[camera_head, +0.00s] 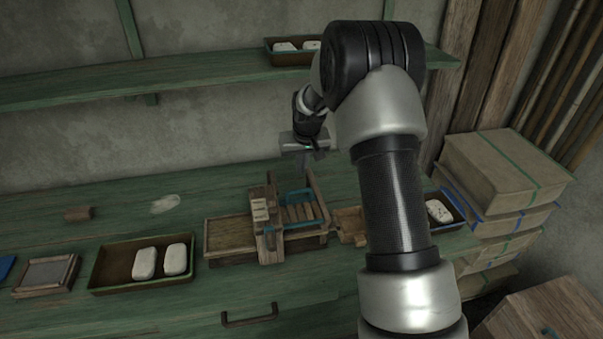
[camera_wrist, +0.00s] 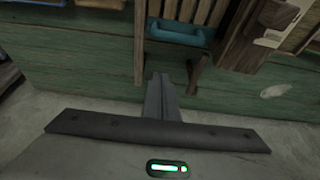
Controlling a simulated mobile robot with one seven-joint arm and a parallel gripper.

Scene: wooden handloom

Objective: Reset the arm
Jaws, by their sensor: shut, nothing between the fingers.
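My gripper (camera_head: 306,160) is over the back part of the green workbench, just behind the small wooden loom (camera_head: 270,240). In the wrist view my gripper's fingers (camera_wrist: 160,78) are together with nothing between them. The loom has wooden slats, a blue handle-like part and a pale labelled block. Its blue part (camera_wrist: 178,32) also shows at the top of the wrist view, beyond the fingertips. My arm covers part of the bench to the right of the loom.
A tray (camera_head: 100,289) with two white blocks is at the left. A blue-rimmed tray (camera_head: 462,217) is right of my arm. A shelf (camera_head: 200,75) with a tray (camera_head: 275,57) runs along the wall. Stacked boxes (camera_head: 500,165) stand at the right. The bench's back left is mostly clear.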

